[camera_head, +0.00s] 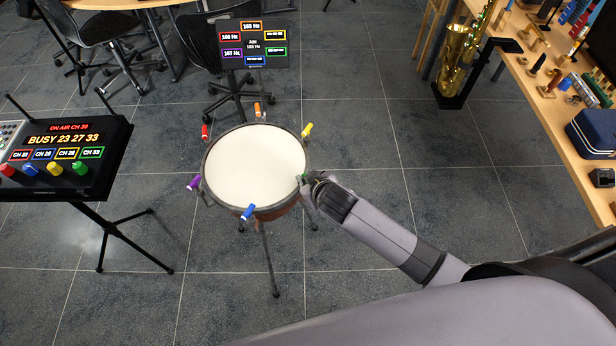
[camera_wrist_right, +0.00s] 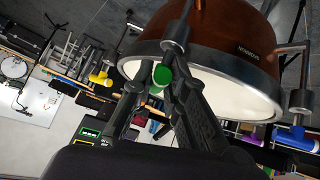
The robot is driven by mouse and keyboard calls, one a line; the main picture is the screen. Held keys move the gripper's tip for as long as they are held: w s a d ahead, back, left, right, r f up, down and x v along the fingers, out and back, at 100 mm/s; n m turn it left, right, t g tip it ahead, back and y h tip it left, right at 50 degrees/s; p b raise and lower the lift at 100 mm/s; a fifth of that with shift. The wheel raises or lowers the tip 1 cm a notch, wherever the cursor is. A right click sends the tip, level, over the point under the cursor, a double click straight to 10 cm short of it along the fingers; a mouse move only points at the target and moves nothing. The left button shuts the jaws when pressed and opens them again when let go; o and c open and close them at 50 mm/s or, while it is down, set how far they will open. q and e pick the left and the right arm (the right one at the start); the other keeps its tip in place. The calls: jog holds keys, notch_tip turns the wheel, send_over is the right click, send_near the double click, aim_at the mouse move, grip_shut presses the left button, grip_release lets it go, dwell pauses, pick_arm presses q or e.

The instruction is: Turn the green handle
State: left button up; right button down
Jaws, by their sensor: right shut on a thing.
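A round drum (camera_head: 255,165) with a white head stands on a stand, with coloured handles around its rim. The green handle (camera_head: 301,177) is at the rim's right side, mostly hidden by my right gripper (camera_head: 310,184). In the right wrist view the green handle (camera_wrist_right: 161,76) sits between the two fingers of my right gripper (camera_wrist_right: 158,88), which is shut on it. The drum's brown shell (camera_wrist_right: 225,25) and metal rim lie just beyond the fingers. My left gripper is not in view.
Other handles are red (camera_head: 205,132), orange (camera_head: 257,109), yellow (camera_head: 307,130), blue (camera_head: 247,212) and purple (camera_head: 193,182). A screen (camera_head: 253,45) with Hz readings stands behind the drum. A mixer console (camera_head: 75,140) with coloured knobs is left. A table (camera_head: 545,95) is right.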

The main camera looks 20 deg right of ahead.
jog(key=shift+m+h, duration=1)
jog(key=shift+m, duration=0.2)
jog(key=shift+m+h, duration=0.7)
jog(key=shift+m, duration=0.2)
jog(key=shift+d, duration=0.1)
jog(key=c, duration=1.6)
grip_release()
